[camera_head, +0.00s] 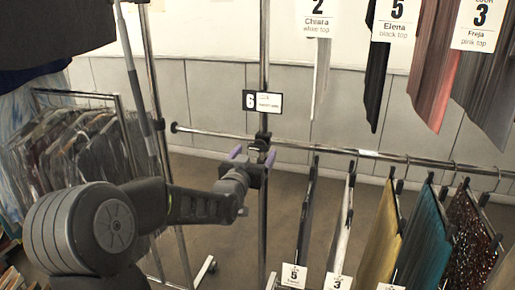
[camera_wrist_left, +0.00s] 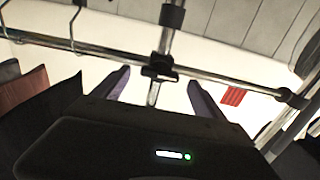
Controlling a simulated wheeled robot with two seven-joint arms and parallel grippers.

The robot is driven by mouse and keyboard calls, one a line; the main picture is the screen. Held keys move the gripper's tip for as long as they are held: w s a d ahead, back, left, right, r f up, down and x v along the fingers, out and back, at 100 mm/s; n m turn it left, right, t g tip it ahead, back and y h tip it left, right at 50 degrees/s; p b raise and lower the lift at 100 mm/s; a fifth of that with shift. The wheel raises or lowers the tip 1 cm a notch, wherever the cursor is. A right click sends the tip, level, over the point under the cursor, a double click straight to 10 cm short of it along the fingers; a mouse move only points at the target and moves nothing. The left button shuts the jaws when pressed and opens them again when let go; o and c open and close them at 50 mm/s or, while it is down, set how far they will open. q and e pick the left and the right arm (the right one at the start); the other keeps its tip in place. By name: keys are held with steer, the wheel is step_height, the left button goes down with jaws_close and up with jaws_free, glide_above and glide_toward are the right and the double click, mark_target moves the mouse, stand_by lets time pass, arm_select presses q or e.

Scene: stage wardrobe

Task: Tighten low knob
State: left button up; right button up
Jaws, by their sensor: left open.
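The low knob belongs to a dark clamp (camera_head: 262,139) where the lower chrome rail meets the upright pole; the knob itself is too small to make out clearly. My left gripper (camera_head: 252,155) is open, its purple fingers pointing at the clamp from just in front and below. In the left wrist view the clamp (camera_wrist_left: 160,68) sits just beyond and between the two spread fingertips (camera_wrist_left: 157,86). The fingers look apart from it, though exact contact cannot be told. My right gripper is in neither view.
The lower rail (camera_head: 345,151) carries hanging garments at right, with number tags. Labelled tops (camera_head: 376,70) hang above. A number 6 sign (camera_head: 262,101) is on the pole above the clamp. Another garment rack (camera_head: 75,95) stands at left.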

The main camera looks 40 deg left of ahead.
mark_target(260, 146)
arm_select(q)
steer(key=shift+x, duration=1.5)
steer(key=shift+c, duration=0.4)
steer(key=c, duration=1.3)
